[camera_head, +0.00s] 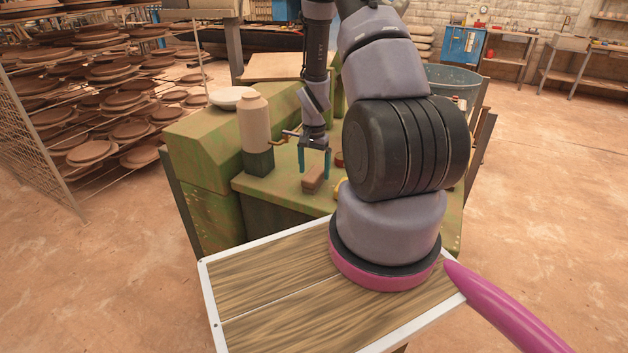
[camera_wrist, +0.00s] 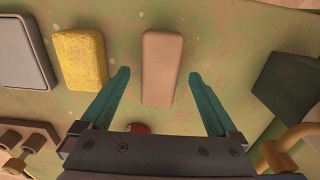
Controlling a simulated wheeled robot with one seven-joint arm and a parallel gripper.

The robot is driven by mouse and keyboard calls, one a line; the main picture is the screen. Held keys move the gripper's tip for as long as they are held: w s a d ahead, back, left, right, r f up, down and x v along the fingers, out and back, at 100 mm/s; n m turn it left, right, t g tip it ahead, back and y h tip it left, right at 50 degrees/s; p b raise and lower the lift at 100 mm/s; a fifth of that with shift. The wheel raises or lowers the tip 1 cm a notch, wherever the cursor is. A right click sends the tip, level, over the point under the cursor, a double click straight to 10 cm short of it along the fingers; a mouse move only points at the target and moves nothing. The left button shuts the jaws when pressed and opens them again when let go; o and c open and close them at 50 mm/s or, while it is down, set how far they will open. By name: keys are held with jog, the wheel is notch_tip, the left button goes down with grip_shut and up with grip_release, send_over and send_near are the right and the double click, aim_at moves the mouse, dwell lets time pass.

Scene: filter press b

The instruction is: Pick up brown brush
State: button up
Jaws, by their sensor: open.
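The brown brush (camera_head: 313,179) lies on the green bench top, a small oblong block with rounded ends. In the wrist view the brush (camera_wrist: 162,67) shows its plain tan-brown upper face; no bristles are visible. My gripper (camera_head: 314,171) has teal fingers pointing down at the brush. In the wrist view my gripper (camera_wrist: 158,75) is open, with one finger on each side of the brush and a gap on both sides. The brush extends ahead of the fingertips. The fingers hold nothing.
A yellow sponge (camera_wrist: 80,59) and a grey tray-like piece (camera_wrist: 24,48) lie left of the brush. A dark green block (camera_wrist: 288,84) stands to the right, under a tan bottle (camera_head: 255,119). A brass fitting (camera_wrist: 285,148) and a red object (camera_wrist: 139,128) are close to the gripper.

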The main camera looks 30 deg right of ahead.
aim_at(314, 173)
notch_tip(314, 173, down, 2)
grip_shut()
dwell(0.3)
notch_tip(314, 173, up, 10)
jog(key=shift+r, duration=0.1)
dwell(0.5)
